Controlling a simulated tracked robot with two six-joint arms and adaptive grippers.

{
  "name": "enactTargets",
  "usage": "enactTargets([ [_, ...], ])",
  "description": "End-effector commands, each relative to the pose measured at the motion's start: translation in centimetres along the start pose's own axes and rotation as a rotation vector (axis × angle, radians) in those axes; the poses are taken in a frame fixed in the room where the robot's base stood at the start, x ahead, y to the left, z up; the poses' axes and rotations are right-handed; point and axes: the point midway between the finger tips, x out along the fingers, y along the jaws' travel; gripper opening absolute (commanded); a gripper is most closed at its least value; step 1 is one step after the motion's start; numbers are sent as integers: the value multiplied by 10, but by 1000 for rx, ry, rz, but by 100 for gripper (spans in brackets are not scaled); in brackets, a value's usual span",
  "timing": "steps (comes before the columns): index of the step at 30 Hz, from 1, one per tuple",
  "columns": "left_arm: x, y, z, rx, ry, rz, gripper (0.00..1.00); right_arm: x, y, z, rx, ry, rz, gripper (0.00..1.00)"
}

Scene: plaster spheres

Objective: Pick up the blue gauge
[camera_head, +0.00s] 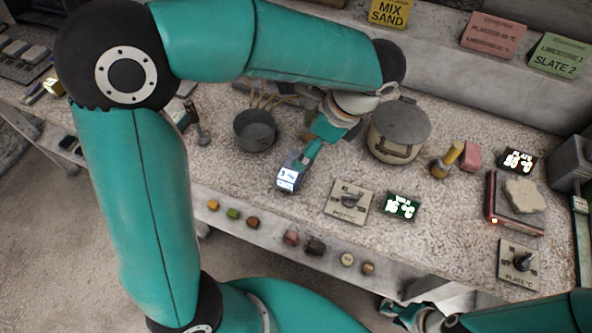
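The blue gauge (288,178) is a small blue-grey body with a lit white display, over the worktop near its front edge. My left arm reaches across from the left, and its gripper (312,148) points down at the gauge's upper end. The fingertips meet or overlap the gauge there; I cannot tell whether they are shut on it or whether it is lifted. My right gripper (402,312) is low in the picture, in front of the worktop and away from the gauge. It is small and partly cut off, so its opening is unclear.
A dark pot (255,130) with sticks stands left of the gauge, a lidded pot (398,132) to its right. A dial plate (349,203) and a green display (401,206) lie nearby. A hot plate (515,205) bears a pale lump. Several small coloured pieces line the front.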

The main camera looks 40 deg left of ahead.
Motion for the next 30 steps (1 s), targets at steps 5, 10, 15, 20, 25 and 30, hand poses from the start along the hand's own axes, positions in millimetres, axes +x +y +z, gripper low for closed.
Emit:
enactTargets([
  [5, 35, 1, 0, -2, -2, 4, 100, 2, 1, 0, 0, 0, 0, 36],
  [10, 49, 0, 0, -1, 0, 2, 100, 3, 1, 0, 0, 0, 0, 36],
  [15, 60, 1, -1, -2, 0, 3, 100, 2, 1, 0, 0, 0, 0, 36],
  [20, 83, 3, -4, -1, -1, 6, 100, 0, 0, 0, 0, 0, 0, 36],
  [25, 100, 3, -4, -3, 0, 4, 100, 1, 0, 0, 0, 0, 0, 36],
  [30, 102, 2, -4, -3, 1, 1, 100, 1, 0, 0, 0, 0, 0, 36],
])
